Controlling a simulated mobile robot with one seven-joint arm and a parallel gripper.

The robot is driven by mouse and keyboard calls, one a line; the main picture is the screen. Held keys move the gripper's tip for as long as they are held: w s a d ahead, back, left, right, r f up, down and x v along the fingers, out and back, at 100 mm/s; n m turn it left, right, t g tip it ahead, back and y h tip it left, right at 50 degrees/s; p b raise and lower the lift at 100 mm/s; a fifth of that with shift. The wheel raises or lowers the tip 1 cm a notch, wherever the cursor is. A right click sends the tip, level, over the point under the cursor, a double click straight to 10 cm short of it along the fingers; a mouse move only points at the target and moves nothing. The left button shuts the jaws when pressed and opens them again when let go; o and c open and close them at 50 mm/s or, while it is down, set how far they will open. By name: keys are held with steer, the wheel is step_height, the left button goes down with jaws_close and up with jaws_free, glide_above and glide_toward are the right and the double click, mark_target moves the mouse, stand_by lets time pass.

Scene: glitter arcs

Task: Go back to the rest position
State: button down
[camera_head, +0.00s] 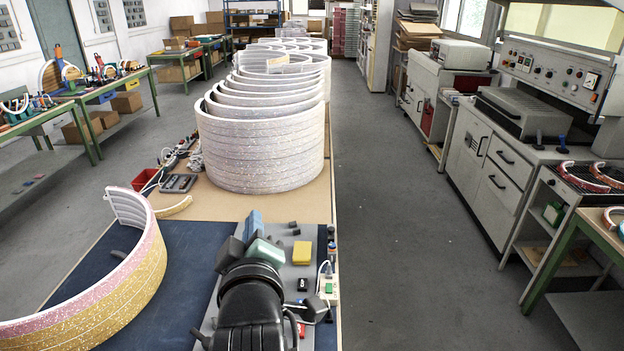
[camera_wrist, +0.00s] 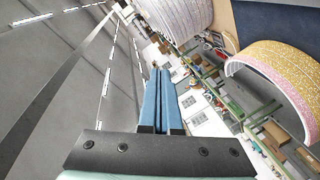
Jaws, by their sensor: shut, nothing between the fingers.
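My gripper (camera_head: 254,219) is above the front of the work table, with its blue fingers pointing up and away from my body. In the wrist view my gripper (camera_wrist: 159,72) has its two blue fingers together, with nothing between them. A large pink and gold glitter arc (camera_head: 136,278) stands on the dark blue mat to the left of my arm. It also shows at the right of the wrist view (camera_wrist: 270,75). My black arm hides part of the grey board under it.
Stacked pale glitter arcs (camera_head: 262,150) fill the table behind my gripper. A yellow block (camera_head: 302,252) and small parts lie on the grey board to its right. A red bin (camera_head: 146,180) is at the left edge. The grey aisle floor (camera_head: 410,240) on the right is clear.

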steer(key=s+d+r+m+t+h+b, duration=0.1)
steer(key=s+d+r+m+t, duration=0.2)
steer(key=r, duration=0.7)
steer(key=s+d+r+m+t+b, duration=0.1)
steer(key=s+d+r+m+t, duration=0.25)
steer(key=r, duration=0.55)
steer(key=s+d+r+m+t+h, duration=0.1)
steer(key=s+r+m+t, duration=0.4)
steer(key=s+r, duration=0.5)
steer(key=shift+s+d+r+h+b, duration=0.3)
steer(key=shift+d+r, duration=0.35)
steer(key=shift+m, duration=0.25)
